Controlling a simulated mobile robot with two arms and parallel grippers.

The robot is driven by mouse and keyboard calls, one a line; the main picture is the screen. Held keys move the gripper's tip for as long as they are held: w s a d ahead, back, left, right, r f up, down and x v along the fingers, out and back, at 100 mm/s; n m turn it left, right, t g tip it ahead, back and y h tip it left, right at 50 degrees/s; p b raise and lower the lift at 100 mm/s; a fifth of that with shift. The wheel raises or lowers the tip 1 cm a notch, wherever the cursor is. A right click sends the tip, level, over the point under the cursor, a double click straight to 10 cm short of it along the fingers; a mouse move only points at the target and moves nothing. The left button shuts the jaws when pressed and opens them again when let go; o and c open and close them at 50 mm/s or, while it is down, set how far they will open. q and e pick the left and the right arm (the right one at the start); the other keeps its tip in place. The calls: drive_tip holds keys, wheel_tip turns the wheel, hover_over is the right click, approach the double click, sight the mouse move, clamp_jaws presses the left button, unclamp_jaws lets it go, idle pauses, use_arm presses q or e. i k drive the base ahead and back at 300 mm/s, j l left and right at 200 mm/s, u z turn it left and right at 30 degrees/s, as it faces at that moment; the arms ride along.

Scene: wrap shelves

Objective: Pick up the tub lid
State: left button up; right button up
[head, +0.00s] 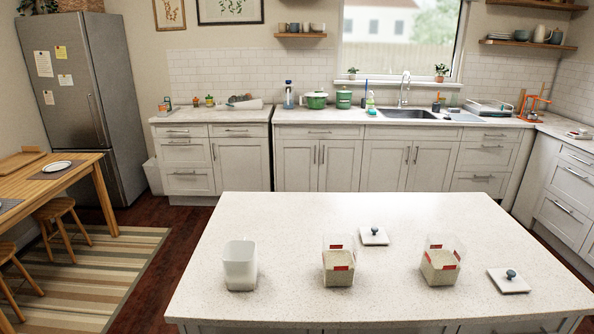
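Two square white lids with dark blue-grey knobs lie flat on the island counter. One lid (381,239) lies between and behind two clear tubs; the other lid (509,285) lies at the right, near the front right corner. The left clear tub (338,265) and the right clear tub (440,265) have red labels and pale contents, and both look uncovered. A plain white square container (240,266) stands on the left. I cannot tell which lid the task means. Neither of my grippers is in view, and nothing touches the lids.
The island counter (290,220) has free room at the back and between the items. A back counter (330,116) holds a green pot (316,100), a sink (408,114) and other kitchenware. A wooden table (45,175) and stools are at the left, by the fridge (75,100).

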sight(507, 280)
drive_tip(key=z, duration=1.4)
